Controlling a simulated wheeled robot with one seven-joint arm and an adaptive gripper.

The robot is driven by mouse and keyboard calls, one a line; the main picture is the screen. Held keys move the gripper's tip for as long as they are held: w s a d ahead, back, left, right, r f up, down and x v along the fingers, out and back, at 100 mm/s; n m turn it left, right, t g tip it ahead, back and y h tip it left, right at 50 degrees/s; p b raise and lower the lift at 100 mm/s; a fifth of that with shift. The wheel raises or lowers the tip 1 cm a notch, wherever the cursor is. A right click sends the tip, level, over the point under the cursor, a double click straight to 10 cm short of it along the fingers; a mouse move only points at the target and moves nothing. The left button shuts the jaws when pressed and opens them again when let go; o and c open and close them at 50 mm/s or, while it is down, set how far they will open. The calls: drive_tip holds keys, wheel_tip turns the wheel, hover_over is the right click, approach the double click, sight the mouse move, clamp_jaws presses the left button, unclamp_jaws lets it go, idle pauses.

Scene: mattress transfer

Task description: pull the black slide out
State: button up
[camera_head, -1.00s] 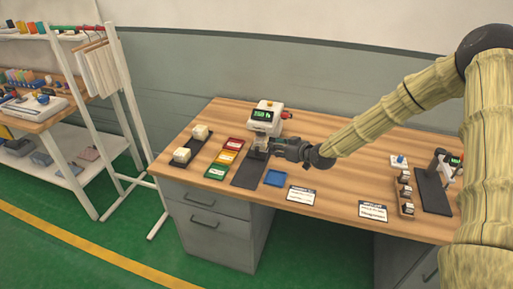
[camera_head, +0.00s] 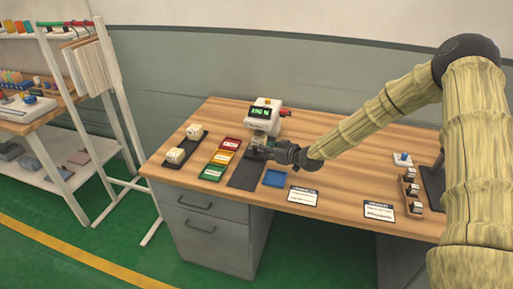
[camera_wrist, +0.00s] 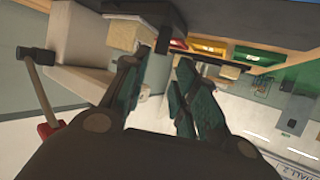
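The black slide (camera_head: 247,175) lies flat on the table in front of the white press machine (camera_head: 263,118). Its far end reaches under the machine's head. My gripper (camera_head: 265,150) is low over the slide's far part, coming in from the right; its tips are hard to make out there. In the wrist view my gripper (camera_wrist: 163,70) has its two green-grey fingers apart. A dark post with a crossbar (camera_wrist: 174,35) shows just beyond the gap between them. I cannot tell whether either finger touches it.
Red, yellow and green trays (camera_head: 221,157) and a dark strip with two pale blocks (camera_head: 183,147) stand left of the slide. A blue tray (camera_head: 275,178) and label cards (camera_head: 303,195) lie right. The machine has a red knob (camera_head: 286,113).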

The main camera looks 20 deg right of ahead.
sight(255, 147)
drive_tip(key=shift+p+x, duration=0.85)
drive_tip(key=shift+x, duration=3.15)
drive_tip(key=shift+c, duration=0.4)
drive_tip(key=shift+a, duration=0.1)
clamp_jaws()
